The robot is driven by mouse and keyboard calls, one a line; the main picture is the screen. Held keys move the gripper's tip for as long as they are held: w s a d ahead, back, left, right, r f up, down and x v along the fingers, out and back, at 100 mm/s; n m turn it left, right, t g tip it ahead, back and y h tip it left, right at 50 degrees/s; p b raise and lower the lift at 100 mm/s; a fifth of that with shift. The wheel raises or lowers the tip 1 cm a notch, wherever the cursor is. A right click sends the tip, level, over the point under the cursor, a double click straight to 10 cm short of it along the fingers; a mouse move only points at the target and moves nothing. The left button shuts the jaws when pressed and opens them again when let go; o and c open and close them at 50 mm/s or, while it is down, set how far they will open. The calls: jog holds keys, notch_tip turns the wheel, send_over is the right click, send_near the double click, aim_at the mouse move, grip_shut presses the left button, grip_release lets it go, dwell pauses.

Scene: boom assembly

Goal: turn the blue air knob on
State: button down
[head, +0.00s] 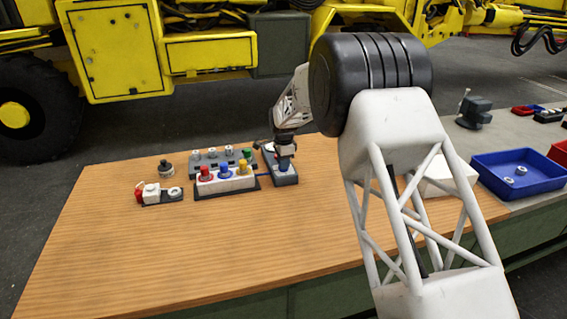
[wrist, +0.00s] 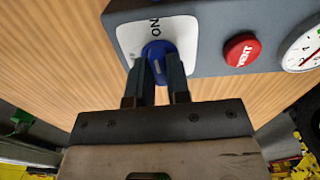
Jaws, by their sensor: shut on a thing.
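The blue air knob (wrist: 158,52) sits on a white plate (wrist: 133,30) marked "ON" on a grey-blue panel box in the wrist view. My gripper (wrist: 160,68) is shut on the knob, one dark finger on each side. In the head view my gripper (head: 285,162) reaches down onto the small grey-blue box (head: 285,178) near the back of the wooden table. The knob is mostly hidden by the fingers there. The knob's exact turn is hard to read; a pale mark shows on its face.
A red "VENT" button (wrist: 241,49) and a white gauge (wrist: 304,50) share the panel. In the head view a white block with red, blue and yellow knobs (head: 226,178) stands left of it. A blue tray (head: 518,172) is at right. The front table is clear.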

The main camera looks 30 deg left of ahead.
jog(key=shift+m, duration=0.4)
jog(key=c, duration=1.1)
grip_release()
jog(key=shift+r, duration=0.1)
jog(key=shift+r, duration=3.8)
